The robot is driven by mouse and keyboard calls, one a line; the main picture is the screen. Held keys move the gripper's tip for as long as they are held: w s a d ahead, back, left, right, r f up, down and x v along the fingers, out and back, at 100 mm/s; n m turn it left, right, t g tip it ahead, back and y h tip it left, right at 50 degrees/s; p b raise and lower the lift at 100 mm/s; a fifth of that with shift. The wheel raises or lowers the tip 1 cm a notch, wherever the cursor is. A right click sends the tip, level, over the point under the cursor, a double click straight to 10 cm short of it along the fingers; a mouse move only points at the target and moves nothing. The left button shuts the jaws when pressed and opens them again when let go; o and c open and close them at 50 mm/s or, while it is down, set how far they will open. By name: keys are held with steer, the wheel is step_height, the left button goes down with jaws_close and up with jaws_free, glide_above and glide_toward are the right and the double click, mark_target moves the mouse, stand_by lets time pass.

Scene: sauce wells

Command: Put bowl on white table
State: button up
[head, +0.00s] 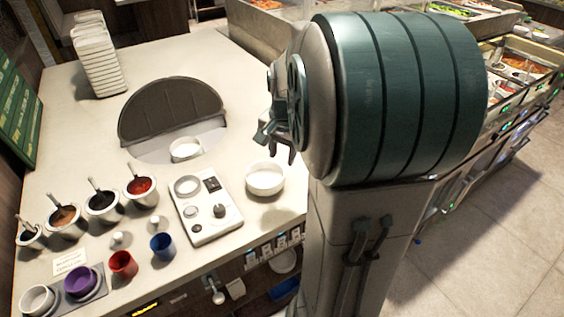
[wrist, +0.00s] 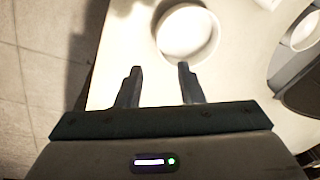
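A white bowl (head: 265,180) stands upright on the white table (head: 215,70), near its front right edge. It also shows in the wrist view (wrist: 187,34), ahead of the fingertips and a little to the right. A second, smaller white bowl (head: 185,149) sits in the opening of a dark rounded cover behind it. My gripper (head: 275,143) is above the table, behind and above the first bowl. Its two fingers (wrist: 158,70) are apart with nothing between them. The inside of the near bowl looks empty.
A white device (head: 207,208) with a dial stands left of the bowl. Sauce wells (head: 102,207), red (head: 122,264) and blue (head: 162,246) cups line the left front. Stacked white dishes (head: 98,62) stand at the back left. The table's right part is clear.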

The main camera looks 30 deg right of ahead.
steer(key=s+a+r+n+t, duration=0.1)
steer(key=s+a+n, duration=1)
steer(key=a, duration=0.3)
steer(key=shift+s, duration=0.8)
